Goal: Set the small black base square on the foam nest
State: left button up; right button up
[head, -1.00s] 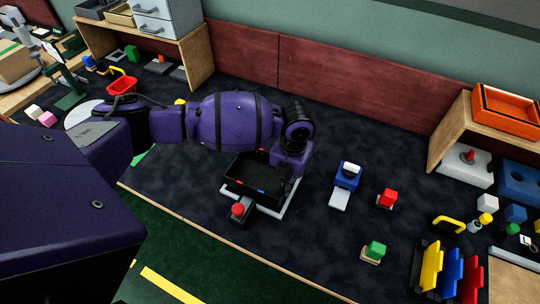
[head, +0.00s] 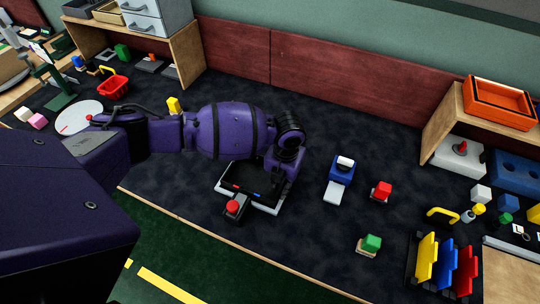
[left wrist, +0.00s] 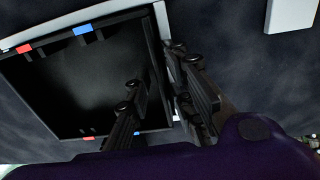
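The black base (head: 238,181) is a shallow open tray with small red and blue marks on its rim. It lies within the pale foam nest (head: 263,208), whose edges show around it. In the left wrist view the base (left wrist: 80,80) fills the left side, with a pale nest edge (left wrist: 162,18) beside its wall. My left gripper (left wrist: 155,75) is open, one finger over the inside of the base and the other outside its right wall. In the head view the left gripper's fingers are mostly hidden by the wrist. I cannot tell whether the base is fully seated. My right gripper is not in view.
A red knob (head: 233,207) on a dark block stands at the nest's front edge.

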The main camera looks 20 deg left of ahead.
pick_arm(q)
jog(key=shift+d, duration=0.15)
jog(key=shift+r, duration=0.2)
notch_tip(320, 180, up, 12)
jog(key=shift+p, duration=0.3)
dwell(0.5)
jog(key=shift+f, duration=0.1)
